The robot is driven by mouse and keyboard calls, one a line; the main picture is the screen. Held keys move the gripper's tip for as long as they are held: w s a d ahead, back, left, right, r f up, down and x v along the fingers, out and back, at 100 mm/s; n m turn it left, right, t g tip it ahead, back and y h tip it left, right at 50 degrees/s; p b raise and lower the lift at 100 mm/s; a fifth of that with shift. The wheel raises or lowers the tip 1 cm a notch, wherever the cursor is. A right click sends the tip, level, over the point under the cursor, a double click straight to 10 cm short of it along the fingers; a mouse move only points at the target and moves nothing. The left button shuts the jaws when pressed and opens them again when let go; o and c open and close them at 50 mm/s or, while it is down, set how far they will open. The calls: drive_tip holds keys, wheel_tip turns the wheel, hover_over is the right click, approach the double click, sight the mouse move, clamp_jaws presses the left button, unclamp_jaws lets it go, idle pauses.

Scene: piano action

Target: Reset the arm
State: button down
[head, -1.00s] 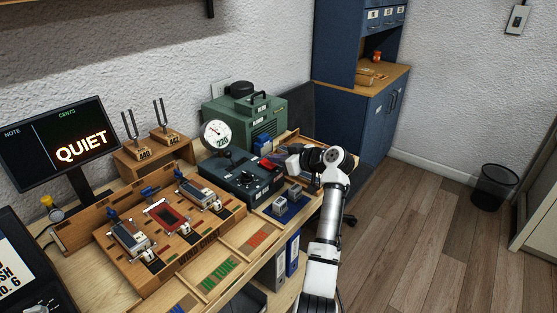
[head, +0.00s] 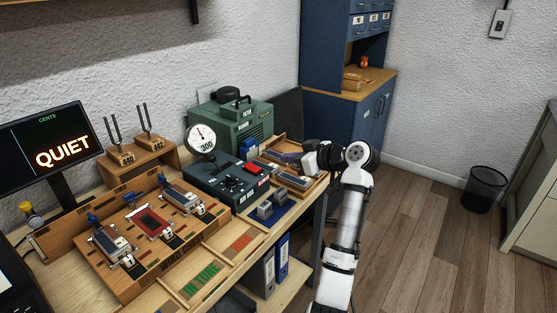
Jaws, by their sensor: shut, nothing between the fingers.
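My arm reaches up from the bottom of the head view, bends at the wrist and points left.
A green machine (head: 232,122) stands behind the control box. A wooden fixture (head: 140,240) with several metal clamps and a screen (head: 45,145) reading QUIET are at left. A blue cabinet (head: 330,118) stands behind; a black bin (head: 484,190) is right. The wooden floor (head: 425,240) between is clear.

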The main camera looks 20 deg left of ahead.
drive_tip(key=shift+s+d, duration=0.15)
drive_tip(key=shift+d, duration=0.1)
